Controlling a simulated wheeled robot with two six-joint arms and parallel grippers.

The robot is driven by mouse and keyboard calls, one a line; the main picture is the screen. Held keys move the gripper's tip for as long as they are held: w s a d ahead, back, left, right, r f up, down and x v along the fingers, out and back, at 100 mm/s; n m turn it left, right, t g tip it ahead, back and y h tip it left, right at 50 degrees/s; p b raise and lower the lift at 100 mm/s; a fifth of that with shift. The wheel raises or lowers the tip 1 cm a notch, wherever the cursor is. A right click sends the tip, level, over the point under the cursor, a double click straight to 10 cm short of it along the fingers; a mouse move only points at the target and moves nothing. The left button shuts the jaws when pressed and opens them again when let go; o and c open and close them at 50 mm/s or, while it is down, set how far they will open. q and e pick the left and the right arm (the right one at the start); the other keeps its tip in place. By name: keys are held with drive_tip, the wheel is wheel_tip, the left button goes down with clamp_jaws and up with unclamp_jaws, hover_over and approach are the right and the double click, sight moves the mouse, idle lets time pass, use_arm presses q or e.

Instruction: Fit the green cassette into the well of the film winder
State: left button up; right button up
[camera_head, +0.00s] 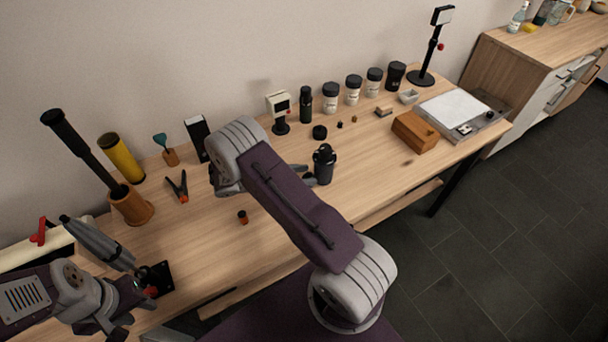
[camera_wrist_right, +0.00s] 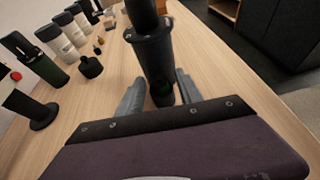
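I cannot make out a clearly green cassette. A small orange and black cylinder (camera_head: 242,217) stands on the bare wood in the middle of the table. A black piece with a red knob (camera_head: 163,277), possibly the film winder, is at the front left, partly hidden by my left gripper (camera_head: 128,292). Whether that gripper's fingers are open or shut is unclear. My right gripper (camera_wrist_right: 160,93) has its fingers apart on either side of a black collared cylinder (camera_wrist_right: 154,62), a dark green tint low on it. In the head view this cylinder (camera_head: 324,166) stands upright on the table.
Jars (camera_head: 330,97) and small dark items line the back. A wooden box (camera_head: 415,131) and a light panel (camera_head: 455,108) are at the right. The front middle is clear.

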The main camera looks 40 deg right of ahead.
drive_tip(key=shift+r, duration=0.1)
drive_tip(key=shift+a+r, duration=0.2)
drive_tip(key=v, duration=1.2)
drive_tip(key=s+m+y, duration=0.4)
drive_tip(key=s+y, duration=0.1)
drive_tip(key=s+f+m+y, duration=0.1)
drive_tip(key=s+m+y, duration=0.1)
drive_tip(key=s, duration=0.1)
drive_tip(key=shift+s+a+g+y, duration=0.1)
drive_tip(key=shift+a+g+y, duration=0.2)
drive_tip(key=s+a+r+m+t+y, duration=0.1)
drive_tip(key=s+a+m+t+y, duration=0.3)
drive_tip(key=m, duration=0.6)
drive_tip(key=shift+s+a+r+y, duration=0.2)
drive_tip(key=shift+s+r+y, duration=0.05)
drive_tip(key=shift+s+y, duration=0.7)
wheel_tip(320, 180, up, 4)
drive_tip(key=p, duration=0.3)
drive_tip(key=shift+r+p, duration=0.1)
drive_tip(key=shift+p, duration=0.2)
